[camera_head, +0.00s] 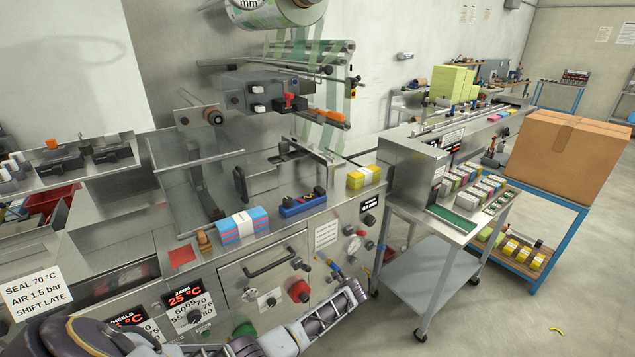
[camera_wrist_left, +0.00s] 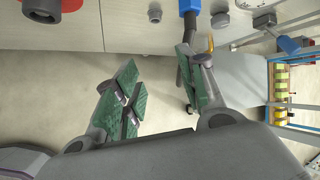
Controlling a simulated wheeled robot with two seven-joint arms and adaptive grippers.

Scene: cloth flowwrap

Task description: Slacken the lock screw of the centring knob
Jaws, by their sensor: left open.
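I cannot tell for sure which part is the centring knob, and its lock screw is too small to pick out. A large grey knob (camera_head: 354,245) sits among several small knobs on the right of the machine's front panel. My left gripper (camera_head: 345,277) is in front of that panel, low and near its right end. In the left wrist view the green-padded fingers (camera_wrist_left: 155,65) are wide apart, with nothing gripped between them. A blue-handled part with a dark shaft (camera_wrist_left: 190,8) shows close beside the right finger; contact is unclear. My right gripper is out of view.
A red knob (camera_head: 299,291) and a door handle (camera_head: 270,262) stick out left of my gripper. A blue-red stack (camera_head: 239,226), a blue tool (camera_head: 303,202) and a yellow pack (camera_head: 363,177) lie on the ledge above. A wheeled steel cart (camera_head: 432,270) stands to the right.

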